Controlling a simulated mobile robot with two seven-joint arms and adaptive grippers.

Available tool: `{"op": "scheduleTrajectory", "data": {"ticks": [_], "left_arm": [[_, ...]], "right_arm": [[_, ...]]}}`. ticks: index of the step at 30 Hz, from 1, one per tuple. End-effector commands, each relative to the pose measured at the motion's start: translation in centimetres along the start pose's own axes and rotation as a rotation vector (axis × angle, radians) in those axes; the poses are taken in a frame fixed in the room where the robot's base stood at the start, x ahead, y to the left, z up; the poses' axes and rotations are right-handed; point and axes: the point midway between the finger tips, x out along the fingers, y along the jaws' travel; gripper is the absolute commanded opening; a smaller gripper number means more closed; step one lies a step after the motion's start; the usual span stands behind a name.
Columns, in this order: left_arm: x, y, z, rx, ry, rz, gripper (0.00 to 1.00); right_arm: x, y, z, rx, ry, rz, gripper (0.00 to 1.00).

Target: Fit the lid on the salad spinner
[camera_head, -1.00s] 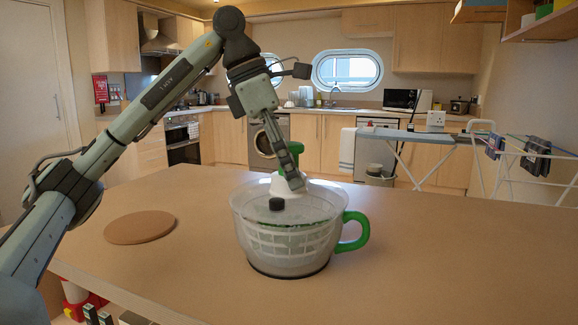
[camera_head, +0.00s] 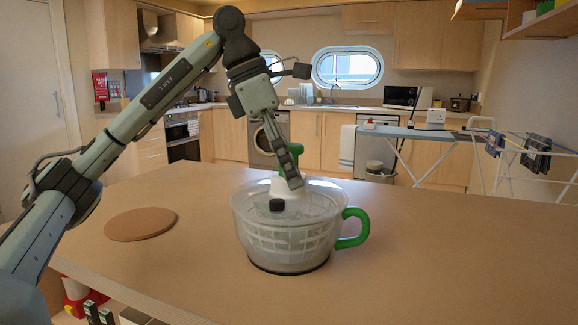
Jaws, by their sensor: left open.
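The salad spinner bowl (camera_head: 289,262) stands upright on the counter, translucent with a slotted white basket inside and a green side handle (camera_head: 353,229). The clear lid (camera_head: 250,200) lies at the bowl's top, with a black knob (camera_head: 276,205), a white hub and a green crank handle (camera_head: 292,154). Whether the lid is fully seated all round I cannot tell. My left gripper (camera_head: 293,180) points down at the lid's hub, just in front of the green crank. It is open; its fingers partly hide the hub. My right gripper is not in view.
A round cork mat (camera_head: 140,224) lies on the counter (camera_head: 430,260) left of the spinner. The counter right of the spinner is clear. A drying rack (camera_head: 520,150) and ironing board (camera_head: 415,133) stand beyond the counter.

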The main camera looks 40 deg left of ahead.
Motion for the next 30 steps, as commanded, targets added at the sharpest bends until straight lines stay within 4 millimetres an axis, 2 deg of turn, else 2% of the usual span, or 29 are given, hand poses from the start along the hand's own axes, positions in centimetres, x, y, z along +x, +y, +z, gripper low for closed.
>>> {"op": "scheduleTrajectory", "data": {"ticks": [4, 8, 14, 24, 30], "left_arm": [[-0.1, 0.0, 0.0, 0.000, 0.001, -0.001, 0.74], [-1.2, 0.0, 0.0, -0.001, -0.001, 0.000, 0.74], [-5.5, 0.0, 0.1, 0.000, -0.005, 0.004, 0.74], [-9.9, 0.0, 0.0, -0.002, -0.004, 0.004, 0.74], [-11.4, 0.0, 0.0, 0.000, -0.001, 0.002, 0.74]], "right_arm": [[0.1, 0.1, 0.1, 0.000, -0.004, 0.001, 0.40], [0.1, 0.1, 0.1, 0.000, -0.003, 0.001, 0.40], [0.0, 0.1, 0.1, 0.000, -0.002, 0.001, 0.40], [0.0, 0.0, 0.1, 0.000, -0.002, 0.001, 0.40], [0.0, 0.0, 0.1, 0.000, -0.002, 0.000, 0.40]]}}
